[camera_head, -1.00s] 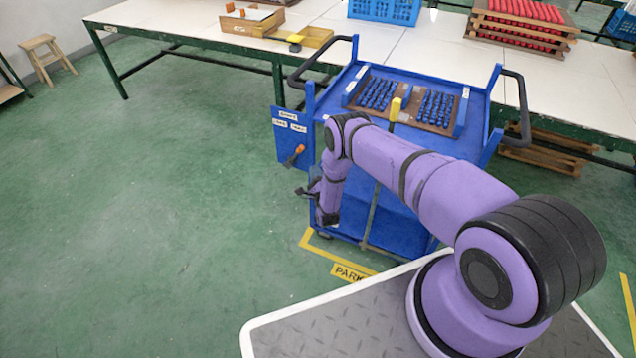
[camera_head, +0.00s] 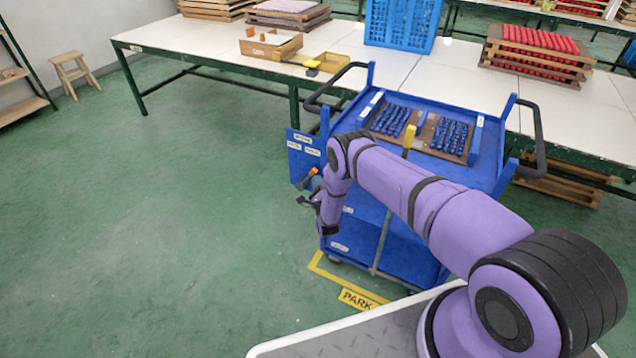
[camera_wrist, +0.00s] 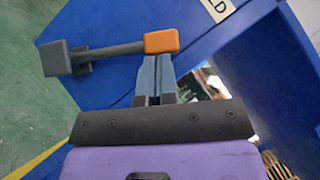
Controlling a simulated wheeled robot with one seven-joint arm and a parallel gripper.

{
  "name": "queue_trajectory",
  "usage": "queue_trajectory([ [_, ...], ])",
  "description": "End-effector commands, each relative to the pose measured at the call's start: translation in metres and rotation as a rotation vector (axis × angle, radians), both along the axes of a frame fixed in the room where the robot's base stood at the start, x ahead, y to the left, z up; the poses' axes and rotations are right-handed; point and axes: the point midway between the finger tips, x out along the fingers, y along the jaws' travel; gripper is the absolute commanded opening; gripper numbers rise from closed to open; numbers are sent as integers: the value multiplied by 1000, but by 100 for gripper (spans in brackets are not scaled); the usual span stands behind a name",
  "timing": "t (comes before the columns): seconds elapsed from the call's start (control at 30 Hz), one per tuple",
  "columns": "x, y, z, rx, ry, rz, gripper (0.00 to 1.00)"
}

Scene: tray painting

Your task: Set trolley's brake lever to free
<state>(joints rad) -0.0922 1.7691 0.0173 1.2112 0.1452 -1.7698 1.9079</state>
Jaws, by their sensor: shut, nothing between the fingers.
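The blue trolley (camera_head: 482,172) stands against the long table. Its side panel (camera_head: 297,150) carries white labels and the brake lever (camera_head: 309,177), a dark bar with an orange tip. In the wrist view the lever (camera_wrist: 118,50) runs from a grey block at left to the orange end, beside a label partly read as "LD". My gripper (camera_wrist: 155,62) is shut and empty, its fingertips just below the orange end; I cannot tell whether they touch. In the head view my gripper (camera_head: 304,200) is small and dark, just below the lever.
The trolley deck holds a tray of blue pieces (camera_head: 420,128) and a yellow-topped post (camera_head: 409,136). Black handles (camera_head: 335,90) stick out at its sides. Yellow floor marking (camera_head: 325,268) lies below the trolley. The green floor to the left is open.

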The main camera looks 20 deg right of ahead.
Motion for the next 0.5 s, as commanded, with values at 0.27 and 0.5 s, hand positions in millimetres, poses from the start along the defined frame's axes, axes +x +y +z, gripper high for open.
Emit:
queue_trajectory([
  [0.27, 5, 5, 9, -112, 111, 2, 0],
  [0.5, 16, 14, 19, -187, 188, -1, 0],
])
